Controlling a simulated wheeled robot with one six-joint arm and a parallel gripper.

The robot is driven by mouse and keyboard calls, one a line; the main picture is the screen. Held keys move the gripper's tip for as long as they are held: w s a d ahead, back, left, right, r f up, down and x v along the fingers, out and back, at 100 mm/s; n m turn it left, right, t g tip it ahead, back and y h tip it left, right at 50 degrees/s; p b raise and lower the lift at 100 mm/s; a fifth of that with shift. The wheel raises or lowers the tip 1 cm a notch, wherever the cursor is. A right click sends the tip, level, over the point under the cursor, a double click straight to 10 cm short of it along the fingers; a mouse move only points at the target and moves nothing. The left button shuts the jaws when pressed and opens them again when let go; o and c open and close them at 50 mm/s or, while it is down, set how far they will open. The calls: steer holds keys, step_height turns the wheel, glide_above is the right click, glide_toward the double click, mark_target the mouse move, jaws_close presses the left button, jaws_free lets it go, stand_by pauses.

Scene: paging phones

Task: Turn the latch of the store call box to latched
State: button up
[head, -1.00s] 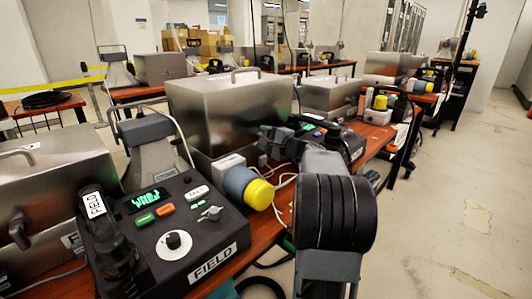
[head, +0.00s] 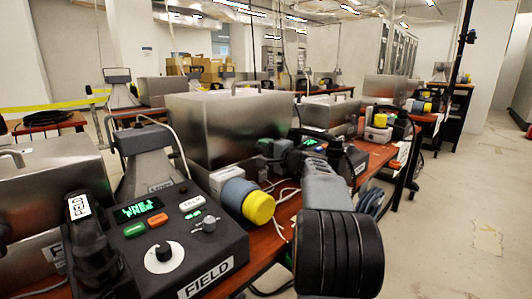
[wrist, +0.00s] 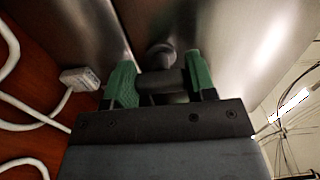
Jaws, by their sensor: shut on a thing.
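The large steel call box (head: 222,130) stands on the red-brown bench in the middle of the head view. No STORE label is readable on it. My gripper (wrist: 161,82) is at the box's right-hand face. Its two green fingers are on either side of a dark latch handle (wrist: 163,79) and shut on it. The latch's round hub (wrist: 159,54) shows just beyond, against the steel. In the head view my gripper (head: 270,147) is small, and the latch is hidden behind it. The latch's exact angle is hard to tell.
The FIELD desk phone (head: 165,255) fills the front left, with a yellow-capped cylinder (head: 257,207) beside it. A white plug (wrist: 80,80) and cables lie close to my gripper. More phones and boxes stand along the bench. Floor at right is clear.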

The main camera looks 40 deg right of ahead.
steer(key=o, duration=0.9)
steer(key=shift+o, duration=0.2)
steer(key=s+d+p, duration=0.2)
steer(key=s, duration=1.1)
steer(key=shift+s+d+p, duration=0.2)
steer(key=shift+s+p, duration=0.1)
steer(key=shift+p, duration=0.1)
